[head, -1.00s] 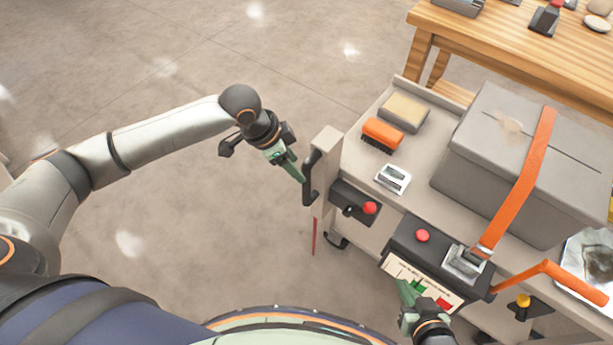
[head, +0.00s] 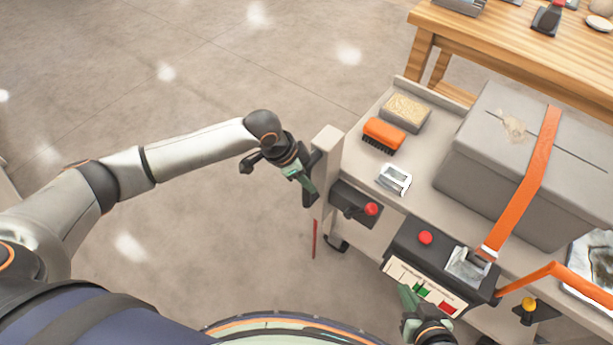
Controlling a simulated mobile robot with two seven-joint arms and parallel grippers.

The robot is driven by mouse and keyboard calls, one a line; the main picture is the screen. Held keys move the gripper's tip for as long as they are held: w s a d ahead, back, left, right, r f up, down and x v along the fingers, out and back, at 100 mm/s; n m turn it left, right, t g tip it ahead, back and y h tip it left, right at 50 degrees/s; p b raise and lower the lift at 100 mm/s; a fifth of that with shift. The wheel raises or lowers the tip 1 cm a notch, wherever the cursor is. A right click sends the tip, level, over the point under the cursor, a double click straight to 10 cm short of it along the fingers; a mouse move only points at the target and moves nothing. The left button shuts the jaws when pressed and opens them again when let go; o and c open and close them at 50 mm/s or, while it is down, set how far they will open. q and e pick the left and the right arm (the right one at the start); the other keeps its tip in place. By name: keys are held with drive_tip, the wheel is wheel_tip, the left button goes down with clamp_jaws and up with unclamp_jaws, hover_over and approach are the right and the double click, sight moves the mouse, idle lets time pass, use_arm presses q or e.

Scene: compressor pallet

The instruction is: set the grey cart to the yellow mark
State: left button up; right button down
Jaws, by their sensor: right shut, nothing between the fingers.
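The grey cart (head: 364,238) stands on the right, loaded with a strapped grey box (head: 500,150). A black handle (head: 316,162) is on the upright post at its left end. My left gripper (head: 306,190) is at this handle, its green fingers overlapping it in the picture. I cannot tell whether they are closed around it. I see no yellow mark on the visible floor.
An orange brush (head: 384,134), a sponge (head: 405,112) and a small metal-framed piece (head: 394,179) lie on the cart top. A wooden bench (head: 510,42) stands behind the cart. The concrete floor (head: 200,230) on the left is clear.

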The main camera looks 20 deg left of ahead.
use_arm(q)
clamp_jaws()
idle(1.0)
